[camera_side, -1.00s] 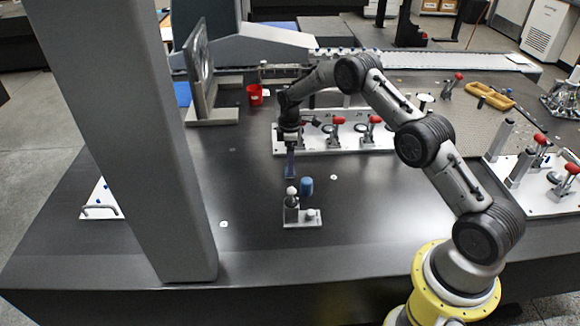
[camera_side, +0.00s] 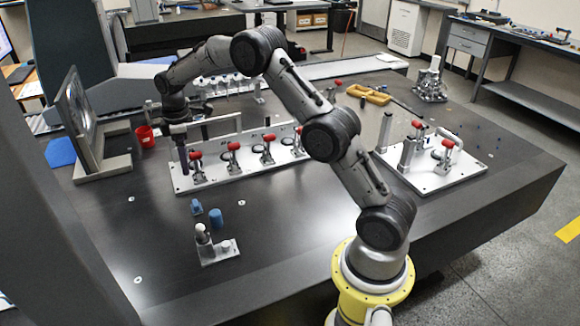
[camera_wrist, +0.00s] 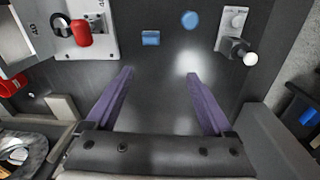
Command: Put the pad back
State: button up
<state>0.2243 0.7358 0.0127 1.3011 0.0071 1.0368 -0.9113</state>
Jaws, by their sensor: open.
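A small blue block (camera_side: 197,207) stands on the dark table, and a blue cylinder (camera_side: 216,218) stands beside it. In the wrist view the block (camera_wrist: 151,38) and the round top of the cylinder (camera_wrist: 190,20) are apart. I cannot tell for sure which one is the pad. A small grey stand with a white ball (camera_side: 217,252) is in front of them; it also shows in the wrist view (camera_wrist: 231,42). My gripper (camera_wrist: 160,76) is open, with two purple fingers and nothing between them. In the side view it hangs behind the block, near the left end of the fixture plate.
A white fixture plate with red-handled clamps (camera_side: 238,168) is close to my gripper. A red cup (camera_side: 145,136) and an upright grey frame (camera_side: 84,130) are to the left. A second clamp plate (camera_side: 432,165) is at right. The table's front left is mostly clear.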

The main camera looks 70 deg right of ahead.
jog(key=s+a+r+m+t, duration=0.15)
jog(key=s+a+r, duration=0.25)
jog(key=s+r, duration=0.45)
jog(key=s+a+r+m+t, duration=0.15)
jog(key=s+a+r, duration=0.25)
jog(key=s+r, duration=0.45)
jog(key=s+a+f+m+t, duration=0.1)
jog(key=s+a+m, duration=0.1)
jog(key=s, duration=0.8)
jog(key=s+a+f+m+t, duration=0.1)
jog(key=s+a+m, duration=0.1)
jog(key=s, duration=0.8)
jog(key=shift+s+f+m, duration=0.15)
jog(key=shift+s+m, duration=0.15)
jog(key=shift+m, duration=0.1)
